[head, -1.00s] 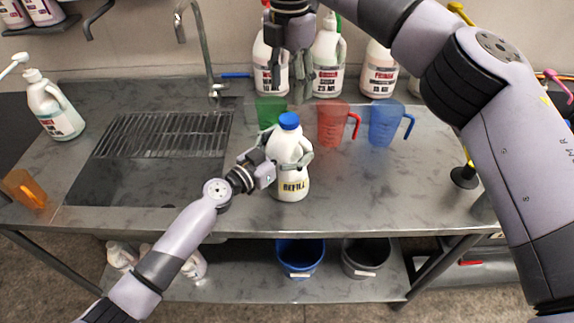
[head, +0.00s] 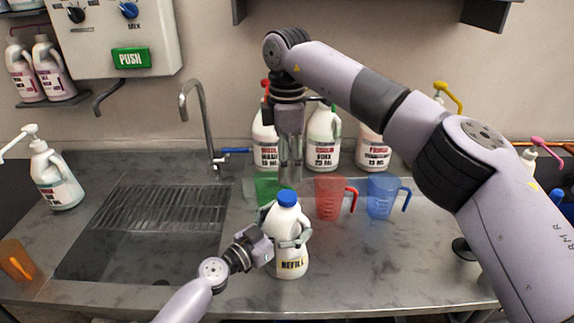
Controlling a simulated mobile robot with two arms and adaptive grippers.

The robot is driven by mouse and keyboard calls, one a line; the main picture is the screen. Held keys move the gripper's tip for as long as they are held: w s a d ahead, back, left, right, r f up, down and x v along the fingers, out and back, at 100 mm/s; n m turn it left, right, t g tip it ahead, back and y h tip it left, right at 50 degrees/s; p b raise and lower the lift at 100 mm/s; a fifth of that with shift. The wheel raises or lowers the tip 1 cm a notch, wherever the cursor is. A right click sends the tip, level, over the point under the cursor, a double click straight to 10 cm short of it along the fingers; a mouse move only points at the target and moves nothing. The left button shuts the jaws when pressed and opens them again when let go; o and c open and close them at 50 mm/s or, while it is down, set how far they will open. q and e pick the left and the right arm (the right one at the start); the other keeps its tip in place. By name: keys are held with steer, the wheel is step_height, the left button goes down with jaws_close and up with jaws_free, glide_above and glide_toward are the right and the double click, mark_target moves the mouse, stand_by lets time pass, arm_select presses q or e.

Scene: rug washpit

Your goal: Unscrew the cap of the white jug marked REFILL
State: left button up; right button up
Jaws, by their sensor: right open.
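The white jug (head: 290,255) marked REFILL stands upright on the steel counter, with its blue cap (head: 287,198) on top. My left gripper (head: 287,243) reaches in from the left and is shut around the jug's upper body, a finger showing on its right side. My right gripper (head: 290,182) points straight down above the blue cap, open and empty. Its fingertips are close over the cap; whether they touch it I cannot tell.
A green cup (head: 266,188), red jug (head: 329,198) and blue jug (head: 381,196) stand just behind. Labelled bottles (head: 323,138) line the wall. A sink (head: 140,255) with a tap (head: 196,120) is at left. Counter (head: 390,265) is clear at right.

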mark_target(287, 195)
arm_select(q)
steer(key=shift+f, duration=0.1)
arm_select(e)
steer(key=shift+f+m, duration=0.1)
steer(key=shift+m, duration=0.6)
steer(key=shift+f, duration=3.95)
steer(key=shift+c, duration=0.5)
